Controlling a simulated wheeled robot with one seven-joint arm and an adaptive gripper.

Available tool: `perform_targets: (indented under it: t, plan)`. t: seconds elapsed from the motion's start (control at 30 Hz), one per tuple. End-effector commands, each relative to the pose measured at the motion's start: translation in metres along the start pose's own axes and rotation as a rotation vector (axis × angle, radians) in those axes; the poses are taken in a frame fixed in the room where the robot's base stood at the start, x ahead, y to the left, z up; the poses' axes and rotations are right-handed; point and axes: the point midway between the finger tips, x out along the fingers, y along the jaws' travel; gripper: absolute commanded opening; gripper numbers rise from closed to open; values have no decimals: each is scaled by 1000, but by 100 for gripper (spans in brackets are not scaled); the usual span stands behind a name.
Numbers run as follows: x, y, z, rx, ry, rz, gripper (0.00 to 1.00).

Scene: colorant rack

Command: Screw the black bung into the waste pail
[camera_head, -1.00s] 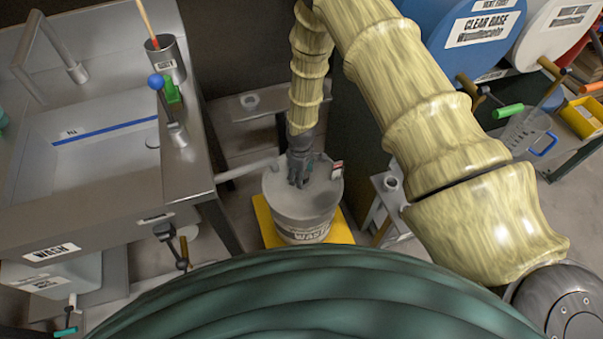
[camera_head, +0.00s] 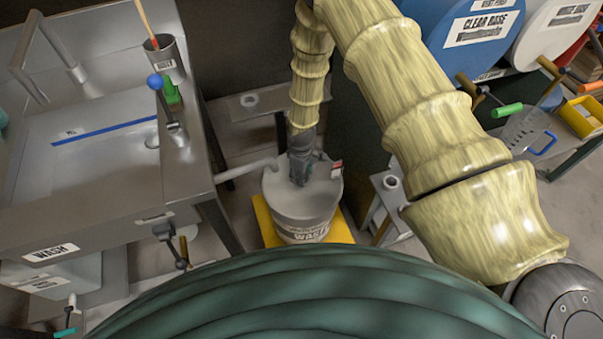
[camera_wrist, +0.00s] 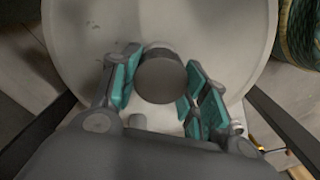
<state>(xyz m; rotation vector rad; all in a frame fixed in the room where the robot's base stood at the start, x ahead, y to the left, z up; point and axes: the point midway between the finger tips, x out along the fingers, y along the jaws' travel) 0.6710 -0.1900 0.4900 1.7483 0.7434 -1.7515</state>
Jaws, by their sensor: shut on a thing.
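The waste pail (camera_head: 300,220) is a pale grey bucket with a WASTE label, standing below my arm. My gripper (camera_head: 299,178) points down at the pail's lid (camera_head: 272,185). In the wrist view, the black bung (camera_wrist: 160,78) shows as a dark round cylinder over the pale lid, between my gripper's two teal-padded fingers (camera_wrist: 163,92). My gripper is shut on it. The bung's lower end and any opening under it are hidden, so I cannot tell how deep it sits. In the head view my fingers hide the bung.
The pail stands on a yellow base (camera_head: 263,222). A steel wash sink (camera_head: 180,190) is at the left, with a pipe (camera_head: 247,170) reaching towards the pail. Blue and white drums (camera_head: 447,40) are at upper right.

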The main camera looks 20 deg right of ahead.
Motion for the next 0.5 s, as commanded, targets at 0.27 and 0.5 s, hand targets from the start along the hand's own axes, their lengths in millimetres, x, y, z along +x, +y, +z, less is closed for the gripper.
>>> perform_targets:
  t: [0.27, 0.5]
  plan:
    - [0, 4, 0, 316, 3, 4, 20]
    - [0, 6, 0, 695, 4, 5, 20]
